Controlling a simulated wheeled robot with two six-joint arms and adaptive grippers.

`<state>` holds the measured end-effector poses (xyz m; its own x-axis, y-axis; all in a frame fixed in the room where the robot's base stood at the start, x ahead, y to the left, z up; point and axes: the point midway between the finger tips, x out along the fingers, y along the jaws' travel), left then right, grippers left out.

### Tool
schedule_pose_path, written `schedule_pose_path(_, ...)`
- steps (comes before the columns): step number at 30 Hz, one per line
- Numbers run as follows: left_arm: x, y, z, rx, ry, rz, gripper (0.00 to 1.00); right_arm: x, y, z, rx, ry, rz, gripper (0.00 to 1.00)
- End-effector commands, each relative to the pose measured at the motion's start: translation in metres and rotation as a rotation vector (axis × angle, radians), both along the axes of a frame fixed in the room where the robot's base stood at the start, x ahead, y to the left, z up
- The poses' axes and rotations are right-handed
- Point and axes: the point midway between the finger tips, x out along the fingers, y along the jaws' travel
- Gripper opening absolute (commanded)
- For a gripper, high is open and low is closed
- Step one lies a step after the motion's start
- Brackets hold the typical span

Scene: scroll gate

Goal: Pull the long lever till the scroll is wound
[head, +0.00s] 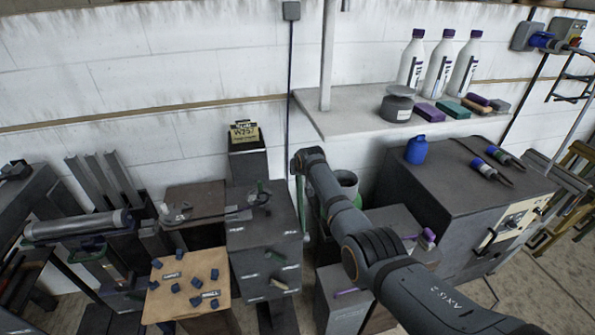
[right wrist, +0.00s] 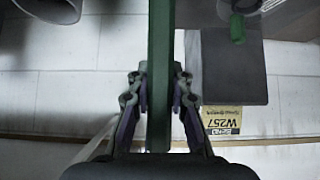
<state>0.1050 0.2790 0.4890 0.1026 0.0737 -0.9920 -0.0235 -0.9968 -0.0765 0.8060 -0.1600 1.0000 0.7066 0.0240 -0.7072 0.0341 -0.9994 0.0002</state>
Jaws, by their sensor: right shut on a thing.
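The long lever is a green bar (right wrist: 161,40) that runs up the middle of the right wrist view. My right gripper (right wrist: 160,82) has its fingers on both sides of this bar and is shut on it. In the head view my right arm reaches in from the lower right to the side of a dark cabinet (head: 262,236), where a thin green upright part of the lever (head: 300,205) shows below the wrist. A grey roller (head: 78,225) lies level at the left; I cannot tell whether it is the scroll. My left gripper is not in view.
A yellow W257 sign (head: 243,131) stands behind the cabinet, and it also shows in the right wrist view (right wrist: 222,121). A wooden board (head: 188,284) holds several small dark pieces. A shelf (head: 345,119) with white bottles (head: 438,65) overhangs at the back right.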

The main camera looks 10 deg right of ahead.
Motion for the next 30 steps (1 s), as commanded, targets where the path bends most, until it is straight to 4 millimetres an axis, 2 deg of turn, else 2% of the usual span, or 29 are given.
schedule_pose_path(10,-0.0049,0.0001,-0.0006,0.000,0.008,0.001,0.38,-0.0003,0.0000,-0.0007,0.000,0.003,0.000,0.00)
schedule_pose_path(11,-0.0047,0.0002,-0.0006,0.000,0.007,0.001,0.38,-0.0002,0.0000,-0.0006,0.000,0.002,0.000,0.22)
schedule_pose_path(16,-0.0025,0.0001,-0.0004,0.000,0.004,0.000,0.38,-0.0001,0.0000,-0.0004,0.000,0.001,0.000,0.43)
schedule_pose_path(22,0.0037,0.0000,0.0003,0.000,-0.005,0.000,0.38,0.0000,0.0000,0.0000,0.000,0.001,0.000,0.43)
schedule_pose_path(30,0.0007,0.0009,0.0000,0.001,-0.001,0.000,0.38,-0.0061,0.0003,0.0075,0.000,-0.002,0.000,0.43)
